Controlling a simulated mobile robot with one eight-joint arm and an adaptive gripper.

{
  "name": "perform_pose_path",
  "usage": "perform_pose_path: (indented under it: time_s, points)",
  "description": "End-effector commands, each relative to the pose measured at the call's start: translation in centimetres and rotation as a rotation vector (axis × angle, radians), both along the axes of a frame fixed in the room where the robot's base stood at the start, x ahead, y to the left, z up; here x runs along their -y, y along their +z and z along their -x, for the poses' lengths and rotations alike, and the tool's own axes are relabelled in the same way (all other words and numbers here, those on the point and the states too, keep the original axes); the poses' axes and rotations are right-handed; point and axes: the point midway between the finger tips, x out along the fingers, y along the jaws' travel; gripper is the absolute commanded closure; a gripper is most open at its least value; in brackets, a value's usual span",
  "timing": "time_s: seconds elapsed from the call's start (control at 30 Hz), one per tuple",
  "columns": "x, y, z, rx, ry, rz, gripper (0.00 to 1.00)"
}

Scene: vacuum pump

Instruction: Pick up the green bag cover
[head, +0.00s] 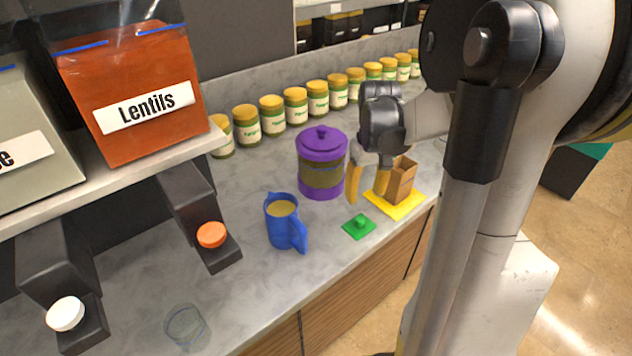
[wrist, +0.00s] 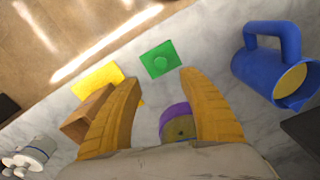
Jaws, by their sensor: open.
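In the wrist view the green bag cover (wrist: 160,60) lies just beyond my fingertips. My gripper (head: 368,182) is above the counter, up and slightly right of the cover in the head view, its yellow fingers pointing down. In the wrist view my gripper (wrist: 158,82) has its fingers spread apart with nothing between them.
A brown paper bag (head: 401,180) stands on a yellow mat (head: 384,206) right of the cover. A blue pitcher (head: 282,225) stands to its left, a purple-lidded jar (head: 320,175) behind. A glass (head: 187,327) is at front left. Several yellow-lidded jars (head: 295,106) line the back.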

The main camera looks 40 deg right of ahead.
Motion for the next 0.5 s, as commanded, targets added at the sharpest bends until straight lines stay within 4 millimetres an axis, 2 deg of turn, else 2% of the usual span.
perform_pose_path:
  time_s: [0.3,0.5]
  points:
    - [0.4,-4.9,0.0,-0.007,-0.003,-0.005,0.51]
    - [0.3,-6.2,0.0,-0.007,-0.003,-0.005,0.51]
